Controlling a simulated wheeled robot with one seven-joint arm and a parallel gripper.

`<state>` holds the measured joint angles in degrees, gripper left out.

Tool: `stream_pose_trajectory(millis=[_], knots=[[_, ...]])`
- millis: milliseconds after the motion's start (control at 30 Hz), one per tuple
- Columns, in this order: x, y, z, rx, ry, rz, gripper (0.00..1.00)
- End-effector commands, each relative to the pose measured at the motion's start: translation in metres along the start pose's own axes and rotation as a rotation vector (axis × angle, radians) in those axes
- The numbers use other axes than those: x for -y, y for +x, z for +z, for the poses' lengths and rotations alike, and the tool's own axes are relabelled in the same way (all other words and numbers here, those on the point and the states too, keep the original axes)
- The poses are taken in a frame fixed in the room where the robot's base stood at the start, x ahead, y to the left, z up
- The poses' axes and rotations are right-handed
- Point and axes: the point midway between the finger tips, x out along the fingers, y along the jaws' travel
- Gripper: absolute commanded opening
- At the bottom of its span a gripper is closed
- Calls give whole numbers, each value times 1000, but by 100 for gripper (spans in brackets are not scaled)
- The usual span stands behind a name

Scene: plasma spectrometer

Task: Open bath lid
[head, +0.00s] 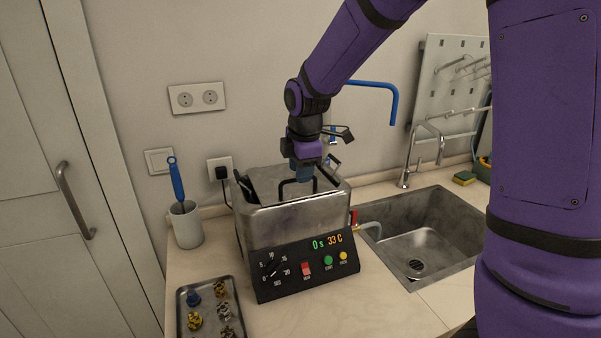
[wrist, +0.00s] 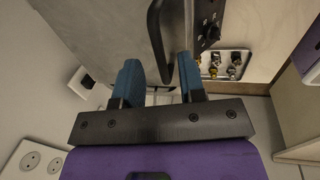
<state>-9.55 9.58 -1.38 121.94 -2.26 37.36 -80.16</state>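The bath (head: 290,222) is a brushed-metal box with a black front panel on the counter. Its metal lid (head: 262,183) appears to lie on top, and its grey surface fills the upper left of the wrist view (wrist: 95,32). A black bar handle (head: 284,189) stands on the lid. My gripper (head: 302,178) points down over the lid at the handle. In the wrist view, the blue fingers (wrist: 160,66) are apart, and the handle (wrist: 156,40) shows in the gap between the tips. I cannot tell whether they touch it.
A metal tray (head: 182,316) with small parts lies front left of the bath. A white cup (head: 187,232) with a blue-handled tool stands left. A sink (head: 425,240) with a faucet (head: 407,170) is right. A wall with sockets (head: 197,97) is close behind.

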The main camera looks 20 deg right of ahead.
Motion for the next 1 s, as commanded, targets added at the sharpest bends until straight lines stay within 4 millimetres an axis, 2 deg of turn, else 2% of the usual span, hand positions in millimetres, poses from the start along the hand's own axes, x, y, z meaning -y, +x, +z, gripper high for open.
stream_pose_trajectory(millis=[133, 433, 467, 600, 633, 1000], knots=[[0, 10, 0, 0, 0, -1, 37], [0, 12, 0, 0, 0, 1, 37], [0, 12, 0, 0, 0, 1, 35], [0, 12, 0, 0, 0, 1, 3], [0, 12, 0, 0, 0, 1, 0], [-6, 9, 0, 0, 2, -18, 0]])
